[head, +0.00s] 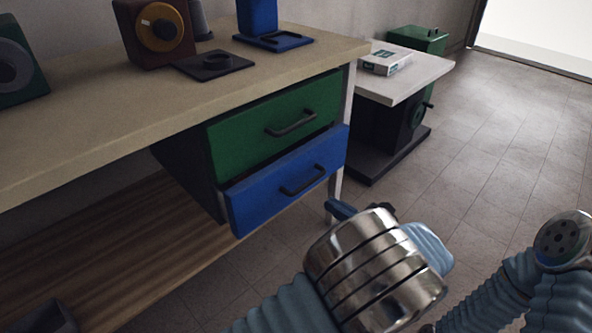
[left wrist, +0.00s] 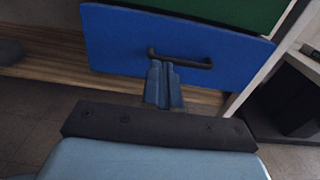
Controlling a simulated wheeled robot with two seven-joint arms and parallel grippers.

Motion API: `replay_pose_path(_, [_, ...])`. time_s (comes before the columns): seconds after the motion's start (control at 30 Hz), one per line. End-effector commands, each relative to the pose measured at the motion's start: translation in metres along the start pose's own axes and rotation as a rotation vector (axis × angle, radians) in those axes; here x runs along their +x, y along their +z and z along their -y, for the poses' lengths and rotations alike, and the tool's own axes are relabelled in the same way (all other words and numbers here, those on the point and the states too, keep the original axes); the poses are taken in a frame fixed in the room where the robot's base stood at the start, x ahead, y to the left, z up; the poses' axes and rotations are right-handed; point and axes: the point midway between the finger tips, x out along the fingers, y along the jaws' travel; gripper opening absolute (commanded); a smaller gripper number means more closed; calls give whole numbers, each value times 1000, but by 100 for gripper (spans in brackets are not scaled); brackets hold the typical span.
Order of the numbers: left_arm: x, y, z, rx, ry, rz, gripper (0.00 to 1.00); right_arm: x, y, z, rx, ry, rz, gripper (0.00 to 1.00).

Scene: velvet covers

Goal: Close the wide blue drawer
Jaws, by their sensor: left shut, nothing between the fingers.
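The wide blue drawer (head: 270,185) sits below a green drawer (head: 245,135) under the workbench. Its front stands a little forward of the green one, so it looks slightly open. It has a dark bar handle (head: 302,180). My left gripper (head: 338,208) is low and to the right of the blue drawer front, partly hidden behind my wrist. In the left wrist view its fingers (left wrist: 163,84) are shut and empty, pointing at the blue front (left wrist: 115,45) just below the handle (left wrist: 185,62). I cannot tell whether they touch it. My right gripper's fingers do not show.
The workbench top (head: 90,120) holds a brown box with a dial (head: 155,32) and a blue stand (head: 272,40). A wooden lower shelf (head: 110,250) runs beneath. A small table (head: 430,72) stands beyond the bench's right end. The tiled floor at right is clear.

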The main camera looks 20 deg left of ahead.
Motion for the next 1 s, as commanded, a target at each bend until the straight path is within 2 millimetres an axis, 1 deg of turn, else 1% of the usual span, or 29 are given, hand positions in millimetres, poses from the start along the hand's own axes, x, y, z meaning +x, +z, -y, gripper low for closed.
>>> replay_pose_path(0.03, [-4, 9, 2, -4, -7, 26, 0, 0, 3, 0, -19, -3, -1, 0])
replay_pose_path(0.07, [-5, 12, 2, -5, -9, 36, 0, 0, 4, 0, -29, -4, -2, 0])
replay_pose_path(0.17, [2, 14, 2, -6, -8, 45, 0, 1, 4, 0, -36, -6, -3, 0])
replay_pose_path(0.27, [16, 13, 2, -5, -8, 43, 0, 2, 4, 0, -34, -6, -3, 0])
replay_pose_path(0.5, [68, 14, 2, -5, -5, 41, 0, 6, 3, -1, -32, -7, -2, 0])
replay_pose_path(0.7, [107, 16, 2, -5, -6, 40, 0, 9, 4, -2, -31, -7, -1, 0])
replay_pose_path(0.83, [123, 16, 2, -5, -7, 40, 0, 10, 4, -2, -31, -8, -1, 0])
replay_pose_path(1.0, [132, 17, 3, -5, -9, 39, 0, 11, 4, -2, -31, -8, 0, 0])
